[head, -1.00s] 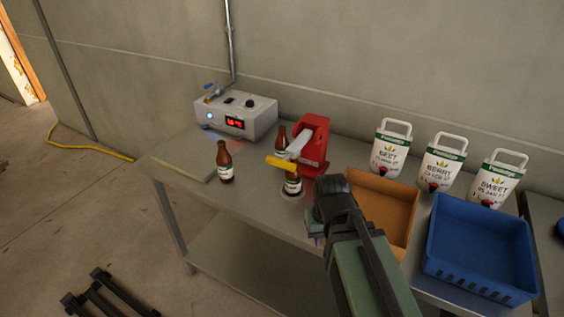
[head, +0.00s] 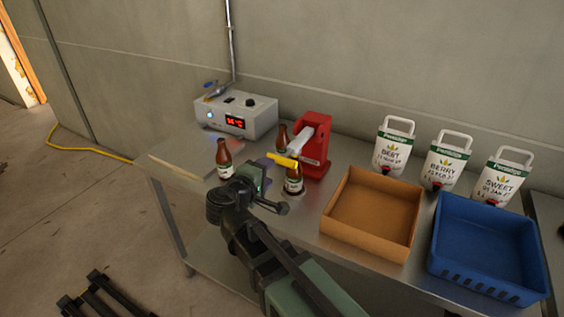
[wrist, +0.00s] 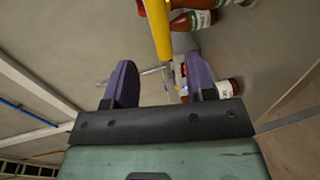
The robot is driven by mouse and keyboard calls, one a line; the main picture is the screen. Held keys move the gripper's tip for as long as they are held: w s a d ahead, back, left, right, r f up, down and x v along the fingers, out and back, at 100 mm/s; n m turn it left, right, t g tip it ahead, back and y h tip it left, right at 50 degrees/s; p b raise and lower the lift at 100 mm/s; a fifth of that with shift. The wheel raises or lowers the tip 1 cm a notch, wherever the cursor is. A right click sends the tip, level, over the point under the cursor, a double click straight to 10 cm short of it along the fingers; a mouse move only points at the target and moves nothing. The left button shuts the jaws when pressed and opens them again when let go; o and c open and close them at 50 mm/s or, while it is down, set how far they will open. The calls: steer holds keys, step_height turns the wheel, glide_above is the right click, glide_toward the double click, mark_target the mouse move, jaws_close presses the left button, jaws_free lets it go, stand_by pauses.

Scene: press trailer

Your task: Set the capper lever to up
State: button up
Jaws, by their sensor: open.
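The red capper (head: 315,143) stands on the metal table. Its pale lever arm (head: 300,137) slopes down toward the front and ends in a yellow handle (head: 286,161). A brown bottle (head: 294,182) stands upright below the handle. My gripper (head: 272,160) is open, just left of the handle in the head view, with its fingers partly hidden.
A bottle (head: 224,158) stands left of my gripper, another (head: 281,137) behind the lever. A grey control box (head: 236,115) is at the back left. A cardboard box (head: 370,215), a blue crate (head: 487,247) and several white pouches (head: 394,148) are on the right.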

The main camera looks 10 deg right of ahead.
mark_target(280, 163)
steer(key=b+x, duration=0.1)
steer(key=x, duration=0.8)
jaws_close()
